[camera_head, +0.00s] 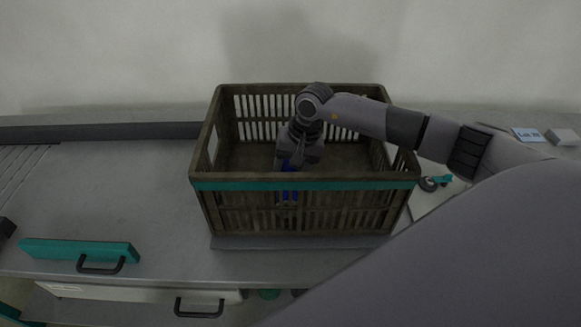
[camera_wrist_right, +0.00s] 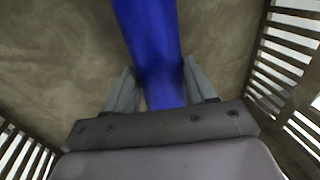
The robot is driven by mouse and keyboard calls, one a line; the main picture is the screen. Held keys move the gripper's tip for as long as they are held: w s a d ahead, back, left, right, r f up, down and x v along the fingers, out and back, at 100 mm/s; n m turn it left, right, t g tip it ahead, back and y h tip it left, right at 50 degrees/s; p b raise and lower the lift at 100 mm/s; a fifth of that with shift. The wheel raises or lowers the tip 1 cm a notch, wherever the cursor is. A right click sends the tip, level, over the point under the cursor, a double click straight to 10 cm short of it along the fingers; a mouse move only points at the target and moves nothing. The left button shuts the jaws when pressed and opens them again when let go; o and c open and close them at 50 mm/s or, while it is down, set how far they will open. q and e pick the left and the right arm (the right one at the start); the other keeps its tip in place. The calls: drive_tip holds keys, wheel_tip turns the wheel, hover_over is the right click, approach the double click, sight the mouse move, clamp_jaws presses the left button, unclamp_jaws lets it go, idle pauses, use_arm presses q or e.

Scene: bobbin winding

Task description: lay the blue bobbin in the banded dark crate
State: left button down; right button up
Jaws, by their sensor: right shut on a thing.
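The dark slatted crate (camera_head: 305,184) with a teal band along its front rim stands on the grey worktop. My right arm reaches over its right side, and my right gripper (camera_head: 288,175) is down inside the crate. The gripper is shut on the blue bobbin (camera_wrist_right: 151,45), which lies between its two fingers in the right wrist view. In the head view part of the bobbin shows blue behind the front rim and through the slats. The crate's floor (camera_wrist_right: 55,50) shows beneath it; whether the bobbin touches the floor I cannot tell. My left gripper is not in view.
A teal-fronted drawer with a dark handle (camera_head: 100,264) is at the front left. Another dark handle (camera_head: 199,307) is at the front edge. A blue label card (camera_head: 527,135) and a white block (camera_head: 562,137) lie at the back right.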

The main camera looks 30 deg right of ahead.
drive_tip(key=shift+f+b, duration=0.15)
drive_tip(key=shift+b, duration=0.15)
drive_tip(key=o, duration=1.3)
drive_tip(key=shift+r, duration=0.2)
drive_tip(key=shift+r+p, duration=0.2)
drive_tip(key=shift+p, duration=0.1)
drive_tip(key=b+v, duration=0.2)
drive_tip(key=v, duration=0.9)
drive_tip(key=shift+r, duration=0.35)
drive_tip(key=shift+s, duration=0.1)
